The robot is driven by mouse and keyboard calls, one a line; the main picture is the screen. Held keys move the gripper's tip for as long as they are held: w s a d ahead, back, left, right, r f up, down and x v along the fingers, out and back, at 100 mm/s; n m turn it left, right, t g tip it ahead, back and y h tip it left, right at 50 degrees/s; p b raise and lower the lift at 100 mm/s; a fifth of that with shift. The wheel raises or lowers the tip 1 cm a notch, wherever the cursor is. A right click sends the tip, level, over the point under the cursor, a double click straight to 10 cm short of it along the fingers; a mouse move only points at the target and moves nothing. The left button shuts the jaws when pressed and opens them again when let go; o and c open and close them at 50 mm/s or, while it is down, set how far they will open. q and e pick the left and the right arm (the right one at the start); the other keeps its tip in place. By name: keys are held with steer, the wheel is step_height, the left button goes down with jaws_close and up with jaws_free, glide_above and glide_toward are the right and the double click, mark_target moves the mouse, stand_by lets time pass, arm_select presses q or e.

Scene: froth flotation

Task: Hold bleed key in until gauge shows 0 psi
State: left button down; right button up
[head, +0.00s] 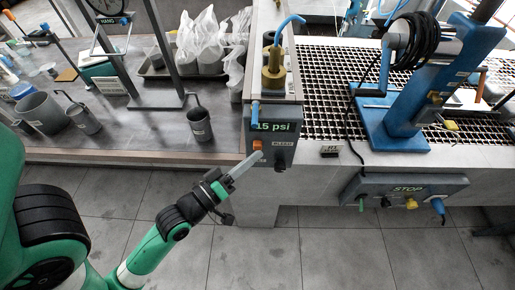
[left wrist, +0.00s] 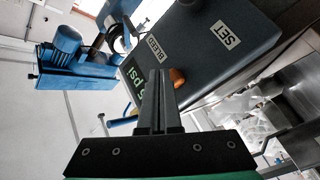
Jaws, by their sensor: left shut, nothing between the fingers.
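The dark gauge box (head: 284,157) is fixed to the bench front. Its green display (head: 277,126) reads 15 psi. The orange bleed key (head: 258,145) sticks out below the display, beside a BLEED label (head: 283,143). In the left wrist view the key (left wrist: 178,77) shows just right of my fingertips, and the display (left wrist: 136,88) is partly hidden behind them. My left gripper (head: 257,157) is shut and empty, its tips pointing at the box close below the key. I cannot tell whether they touch it. My right gripper is not in view.
A STOP panel (head: 405,190) hangs to the right. Cups (head: 198,124) and bagged samples (head: 208,50) stand on the left bench. The floor in front is clear.

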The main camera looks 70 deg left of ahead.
arm_select(q)
steer(key=shift+w+a, duration=0.25)
steer(key=shift+a, duration=0.25)
stand_by(0.7)
stand_by(1.8)
steer(key=d+p, duration=0.1)
steer(key=p, duration=0.2)
steer(key=shift+s+d, duration=0.4)
stand_by(0.5)
